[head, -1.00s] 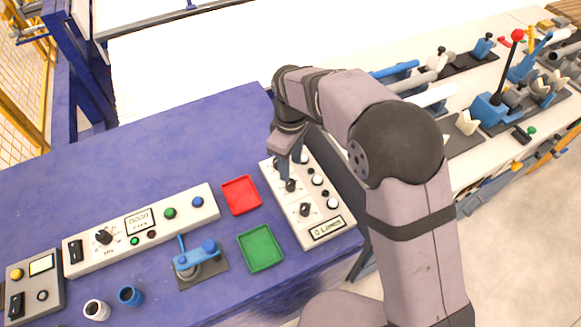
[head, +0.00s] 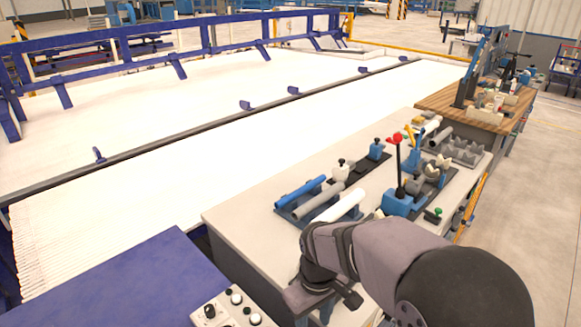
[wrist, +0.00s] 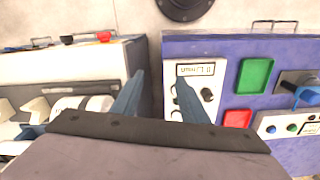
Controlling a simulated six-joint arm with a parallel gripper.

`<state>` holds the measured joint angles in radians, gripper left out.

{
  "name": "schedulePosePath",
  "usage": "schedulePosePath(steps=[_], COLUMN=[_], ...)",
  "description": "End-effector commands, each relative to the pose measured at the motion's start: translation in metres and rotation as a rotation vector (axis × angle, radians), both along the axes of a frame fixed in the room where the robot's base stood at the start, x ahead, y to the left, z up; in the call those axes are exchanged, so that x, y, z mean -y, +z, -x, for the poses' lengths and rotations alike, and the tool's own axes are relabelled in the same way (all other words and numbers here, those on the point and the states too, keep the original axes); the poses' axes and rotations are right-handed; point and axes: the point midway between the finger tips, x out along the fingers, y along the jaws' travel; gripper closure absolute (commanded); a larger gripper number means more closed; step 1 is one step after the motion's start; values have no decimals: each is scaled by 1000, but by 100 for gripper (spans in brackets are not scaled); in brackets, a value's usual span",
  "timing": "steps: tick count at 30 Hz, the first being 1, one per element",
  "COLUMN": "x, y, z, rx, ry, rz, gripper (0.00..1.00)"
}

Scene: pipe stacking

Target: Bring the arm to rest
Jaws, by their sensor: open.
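My gripper (wrist: 155,100) shows in the wrist view with its two blue-grey fingers spread apart and nothing between them. It hangs over the gap between the blue bench and the white bench. In the head view my arm is at the lower right, and the gripper's fingers are partly cut off at the bottom edge. The white control panel (wrist: 206,92) with knobs lies just right of the gripper in the wrist view; part of that panel (head: 228,308) also shows at the bottom of the head view.
The white bench (head: 236,222) holds a rack with a blue pipe (head: 300,191), a grey pipe and a white pipe, and a red-knobbed lever (head: 397,140). Open floor is at right.

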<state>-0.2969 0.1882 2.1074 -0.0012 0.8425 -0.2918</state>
Motion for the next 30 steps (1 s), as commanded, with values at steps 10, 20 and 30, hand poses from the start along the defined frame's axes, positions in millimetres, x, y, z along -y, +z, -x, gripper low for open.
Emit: schedulePosePath(steps=[10, 20, 30], x=[91, 100, 100], y=[-12, -17, -17], z=[89, 106, 106], rx=[-1, -2, -2], ry=[-506, -593, -593], rz=[0, 1, 1], gripper=[60, 60, 60])
